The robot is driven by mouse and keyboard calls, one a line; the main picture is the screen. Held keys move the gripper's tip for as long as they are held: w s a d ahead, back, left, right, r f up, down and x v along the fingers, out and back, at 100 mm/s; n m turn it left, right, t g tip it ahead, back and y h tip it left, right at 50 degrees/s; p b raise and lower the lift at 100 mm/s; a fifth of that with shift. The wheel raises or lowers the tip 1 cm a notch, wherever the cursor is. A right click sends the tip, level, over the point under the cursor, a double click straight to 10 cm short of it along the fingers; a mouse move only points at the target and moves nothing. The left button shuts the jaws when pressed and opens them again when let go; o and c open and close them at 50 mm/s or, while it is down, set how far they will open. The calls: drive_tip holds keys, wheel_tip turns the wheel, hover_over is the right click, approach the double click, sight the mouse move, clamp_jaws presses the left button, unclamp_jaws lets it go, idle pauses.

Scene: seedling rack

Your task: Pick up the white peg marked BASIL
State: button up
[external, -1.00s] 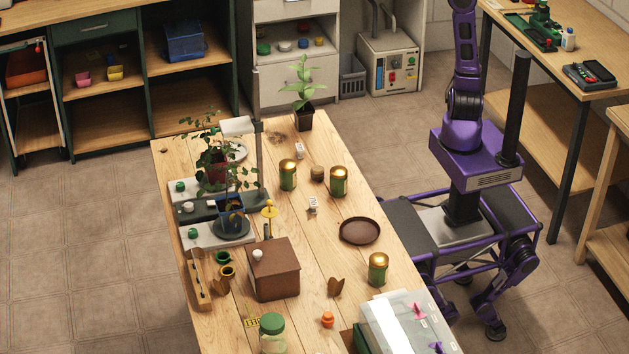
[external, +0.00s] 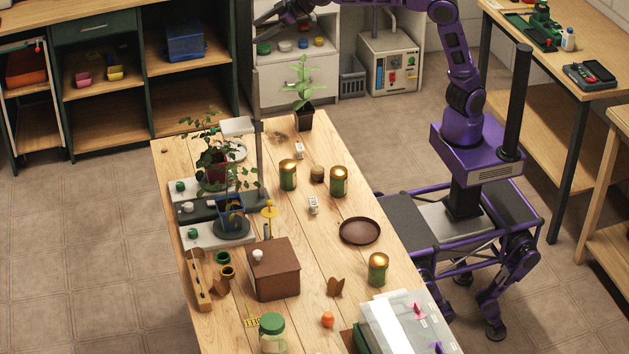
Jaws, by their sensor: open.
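Two small white pieces with dark marks lie on the wooden table. One white piece (external: 299,151) is near the potted seedling at the far end. The other white piece (external: 313,205) is between the gold-lidded tins and the brown dish. The marks are too small to read, so I cannot tell which is the BASIL peg.
Gold-lidded tins (external: 339,181) stand near the white pieces. A brown dish (external: 360,231) and a brown box (external: 273,270) are nearer the camera. A plant stand with a tall post (external: 259,160) is on the left. A potted seedling (external: 304,118) stands at the far end.

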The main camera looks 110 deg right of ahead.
drive_tip(key=s+d+f+g+y, duration=0.1)
drive_tip(key=s+f+g, duration=0.15)
drive_tip(key=f, duration=0.65)
drive_tip(key=s+f+g+y, duration=0.15)
drive_tip(key=f+g, duration=0.25)
drive_tip(key=f, duration=0.6)
drive_tip(key=g+y+p, duration=0.1)
drive_tip(key=g+y, duration=0.1)
drive_tip(key=g, duration=0.1)
hover_over(300, 147)
drive_tip(key=shift+n, duration=0.4)
wheel_tip(300, 147, down, 21)
drive_tip(key=shift+f, duration=0.15)
drive_tip(key=shift+d+f, duration=0.1)
drive_tip(key=shift+f, duration=3)
clamp_jaws()
